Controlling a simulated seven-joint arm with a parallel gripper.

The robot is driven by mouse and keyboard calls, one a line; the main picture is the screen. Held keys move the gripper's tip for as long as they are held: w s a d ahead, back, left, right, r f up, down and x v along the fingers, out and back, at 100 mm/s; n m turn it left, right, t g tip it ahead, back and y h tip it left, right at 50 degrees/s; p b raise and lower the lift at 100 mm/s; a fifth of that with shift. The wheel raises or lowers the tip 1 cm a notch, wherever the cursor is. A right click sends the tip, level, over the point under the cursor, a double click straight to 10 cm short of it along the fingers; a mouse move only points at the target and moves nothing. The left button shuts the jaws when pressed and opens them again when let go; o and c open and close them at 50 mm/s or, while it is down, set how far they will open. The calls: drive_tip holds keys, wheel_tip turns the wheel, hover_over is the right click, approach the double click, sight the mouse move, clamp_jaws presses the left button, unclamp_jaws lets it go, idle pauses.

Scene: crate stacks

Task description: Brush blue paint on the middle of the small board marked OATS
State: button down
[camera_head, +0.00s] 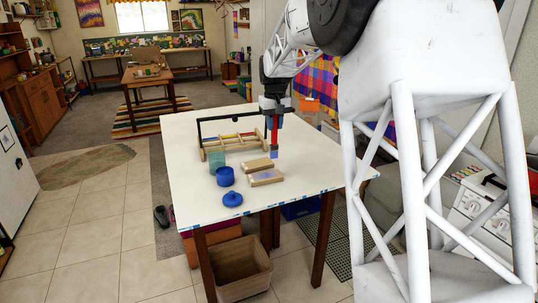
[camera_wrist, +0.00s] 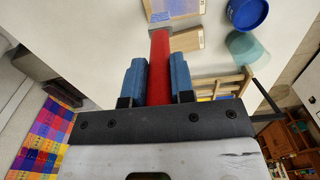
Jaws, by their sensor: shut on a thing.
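My gripper (camera_head: 274,117) is shut on a red-handled brush (camera_head: 274,136) that points straight down over the table. The brush tip looks blue; it is by the far board, and I cannot tell whether they touch. In the wrist view the red handle (camera_wrist: 160,65) sits between the blue fingers of my gripper (camera_wrist: 159,78). Two small wooden boards lie side by side, the far board (camera_head: 254,165) and the near board (camera_head: 268,179). The near one shows a pale bluish patch. No lettering is legible, so I cannot tell which is OATS. An open blue paint pot (camera_head: 225,177) stands left of them.
A blue lid (camera_head: 232,199) lies near the white table's (camera_head: 190,195) front edge. A translucent teal cup (camera_head: 217,159) stands behind the pot. A wooden rack with a black handle (camera_head: 213,150) stands farther back. The table's right side is clear.

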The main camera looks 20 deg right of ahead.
drive_tip(key=shift+a, duration=0.1)
drive_tip(key=w+a, duration=0.4)
drive_tip(key=a, duration=0.1)
drive_tip(key=shift+w, duration=0.15)
drive_tip(key=shift+f, duration=0.15)
idle(0.3)
